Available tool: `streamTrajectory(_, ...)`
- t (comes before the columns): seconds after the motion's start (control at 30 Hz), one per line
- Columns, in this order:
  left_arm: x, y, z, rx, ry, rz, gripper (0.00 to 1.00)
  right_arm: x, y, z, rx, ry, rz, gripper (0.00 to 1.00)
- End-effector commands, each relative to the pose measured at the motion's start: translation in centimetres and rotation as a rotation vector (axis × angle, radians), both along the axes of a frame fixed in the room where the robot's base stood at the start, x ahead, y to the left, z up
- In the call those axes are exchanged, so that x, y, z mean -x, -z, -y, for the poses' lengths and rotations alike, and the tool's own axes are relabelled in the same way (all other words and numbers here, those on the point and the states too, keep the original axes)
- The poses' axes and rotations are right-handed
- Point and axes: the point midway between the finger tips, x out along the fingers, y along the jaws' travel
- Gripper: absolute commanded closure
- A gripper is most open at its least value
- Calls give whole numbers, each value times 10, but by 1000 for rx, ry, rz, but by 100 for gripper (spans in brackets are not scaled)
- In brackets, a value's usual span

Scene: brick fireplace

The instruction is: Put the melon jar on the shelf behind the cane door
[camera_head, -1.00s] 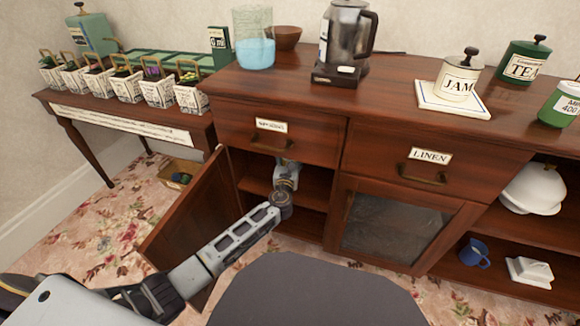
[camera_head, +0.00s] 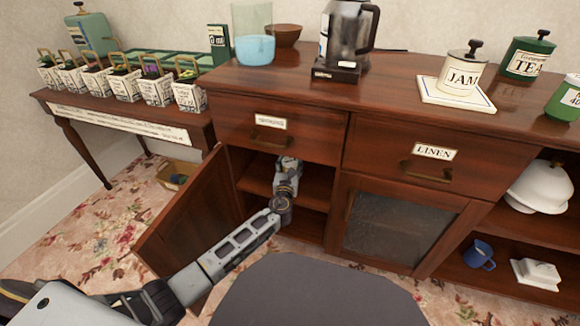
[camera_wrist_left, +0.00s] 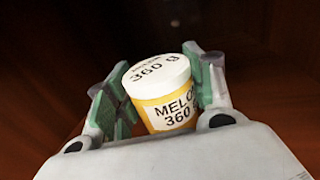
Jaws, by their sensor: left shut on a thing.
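The melon jar (camera_wrist_left: 165,95) has a white lid and a yellow-orange body with a label reading MELON 360 g. In the left wrist view it sits between the two green-padded fingers of my left gripper (camera_wrist_left: 160,88), which is shut on it. In the head view my left gripper (camera_head: 288,162) reaches into the open left compartment of the sideboard, near its inner shelf (camera_head: 315,184); the jar is hidden there. The open door (camera_head: 190,210) swings out to the left; its outer face, and so any cane, is hidden. My right gripper is out of view.
The sideboard top (camera_head: 420,65) holds a glass vessel (camera_head: 253,40), a coffee maker (camera_head: 345,40) and a JAM jar (camera_head: 462,70). A closed door with a greyish panel (camera_head: 390,230) is right of the opening. A plant table (camera_head: 130,128) stands left.

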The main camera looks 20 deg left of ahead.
Motion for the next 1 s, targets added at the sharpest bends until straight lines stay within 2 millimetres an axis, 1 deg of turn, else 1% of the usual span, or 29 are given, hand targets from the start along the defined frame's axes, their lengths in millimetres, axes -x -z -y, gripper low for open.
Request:
streamTrajectory(0.37,0,0,0,-1,0,3,83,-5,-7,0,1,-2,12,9)
streamTrajectory(0.4,0,1,0,-1,0,1,44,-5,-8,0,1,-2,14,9)
streamTrajectory(0.53,0,1,0,-1,0,1,28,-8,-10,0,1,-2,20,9)
streamTrajectory(0.57,0,1,0,0,0,1,25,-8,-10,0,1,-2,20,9)
streamTrajectory(1.0,0,0,0,1,0,0,25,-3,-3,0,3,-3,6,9)
